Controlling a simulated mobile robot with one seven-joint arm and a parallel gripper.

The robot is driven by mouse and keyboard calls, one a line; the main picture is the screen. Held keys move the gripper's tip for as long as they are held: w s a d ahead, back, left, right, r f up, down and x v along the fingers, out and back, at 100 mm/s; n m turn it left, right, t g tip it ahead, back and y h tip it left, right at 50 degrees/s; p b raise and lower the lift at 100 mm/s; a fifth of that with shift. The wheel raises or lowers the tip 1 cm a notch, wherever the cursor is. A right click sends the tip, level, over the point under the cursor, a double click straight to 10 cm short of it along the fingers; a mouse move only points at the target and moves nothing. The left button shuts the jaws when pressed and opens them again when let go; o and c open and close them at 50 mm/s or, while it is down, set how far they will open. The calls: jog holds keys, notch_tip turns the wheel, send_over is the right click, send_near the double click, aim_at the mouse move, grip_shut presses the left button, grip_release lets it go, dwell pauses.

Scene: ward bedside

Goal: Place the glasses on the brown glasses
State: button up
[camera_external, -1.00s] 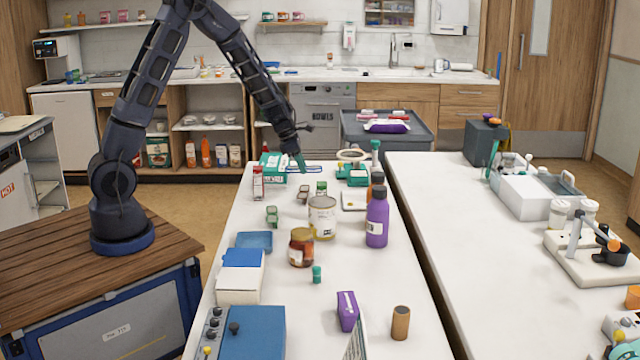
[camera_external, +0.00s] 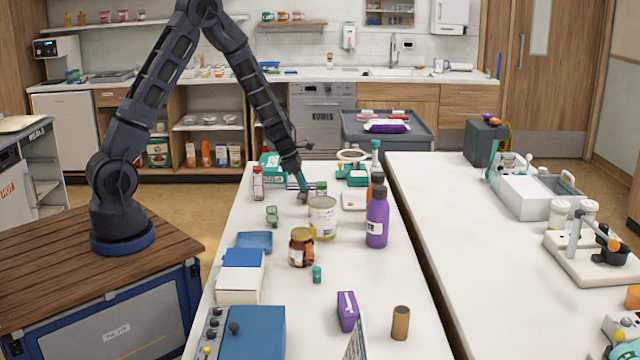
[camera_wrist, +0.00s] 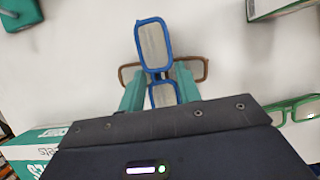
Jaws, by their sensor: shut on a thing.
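My gripper (camera_wrist: 160,82) is shut on the blue glasses (camera_wrist: 153,46), between its teal fingers in the wrist view. The blue glasses stand lengthwise in that view, one lens beyond the fingers and the other partly hidden by my gripper. The brown glasses (camera_wrist: 200,69) lie crosswise behind them, showing at both sides. The blue glasses overlap the brown ones in this view; I cannot tell whether they touch. In the external view my gripper (camera_external: 304,190) is low over the far part of the white table, at the brown glasses.
Green glasses (camera_wrist: 296,110) lie to the right in the wrist view. A green-and-white box (camera_wrist: 62,142) is at the lower left. In the external view, a tin (camera_external: 322,218), a brown jar (camera_external: 301,248) and a purple bottle (camera_external: 377,218) stand nearer the camera.

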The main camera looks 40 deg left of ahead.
jog(key=o, duration=0.9)
jog(key=shift+o, duration=0.2)
jog(key=s+a+r+m, duration=0.25)
jog(key=s+r, duration=0.25)
jog(key=r, duration=0.5)
jog(key=s+a+r+m, duration=0.2)
jog(key=s+r+m, duration=0.15)
jog(key=r, duration=0.65)
jog(key=s+a+r+m+y, duration=0.1)
jog(key=s+a+r+m, duration=0.1)
jog(key=s+r+m, duration=0.2)
jog(key=s+a+r+m+t+y, duration=0.1)
jog(key=s+a+r+m, duration=0.2)
jog(key=s+m, duration=0.7)
jog(key=s+a+r+m+y, duration=0.1)
jog(key=s+a+r+m, duration=0.2)
jog(key=s, duration=1.4)
jog(key=shift+a+r+m, duration=0.25)
jog(key=shift+r+m, duration=1.65)
jog(key=shift+m, duration=0.1)
